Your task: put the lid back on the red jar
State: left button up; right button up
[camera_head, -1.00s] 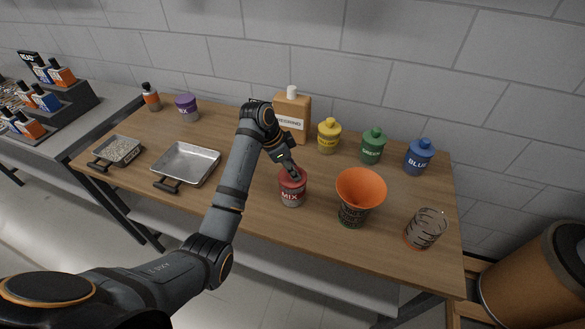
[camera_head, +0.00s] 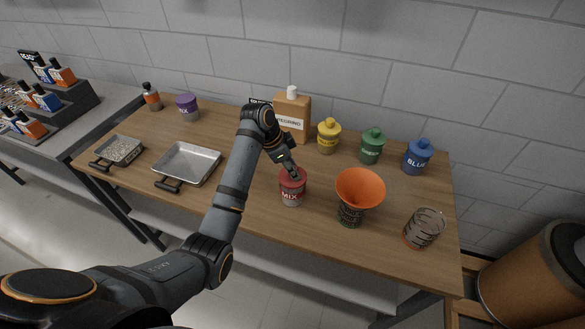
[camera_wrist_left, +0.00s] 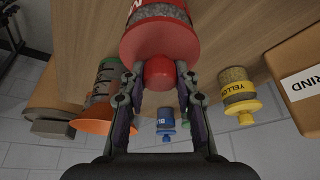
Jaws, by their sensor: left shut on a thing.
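The red jar (camera_head: 292,196) stands upright on the wooden table, with pellets showing through its clear part and a "MIX" label. Its red lid (camera_head: 293,177) sits on top of the jar, and no gap shows between them. My left gripper (camera_head: 291,171) is above the jar, shut on the lid's knob. In the left wrist view the fingers (camera_wrist_left: 159,82) close on the round red knob (camera_wrist_left: 159,72), with the red jar beyond it. Whether the lid is fully seated cannot be told. My right gripper is not in view.
An orange funnel (camera_head: 360,188) stands in a container right of the jar, beside a clear beaker (camera_head: 424,228). A metal tray (camera_head: 187,163) lies left.

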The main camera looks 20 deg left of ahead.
pick_arm(q)
jog(key=shift+f+p, duration=0.15)
jog(key=shift+p, duration=0.2)
dwell(0.3)
jog(key=shift+p, duration=0.55)
dwell(0.6)
jog(key=o, duration=1.5)
notch_tip(320, 180, up, 5)
jog(key=p, duration=0.5)
jog(key=shift+r+p, duration=1.05)
jog(key=shift+p, duration=0.15)
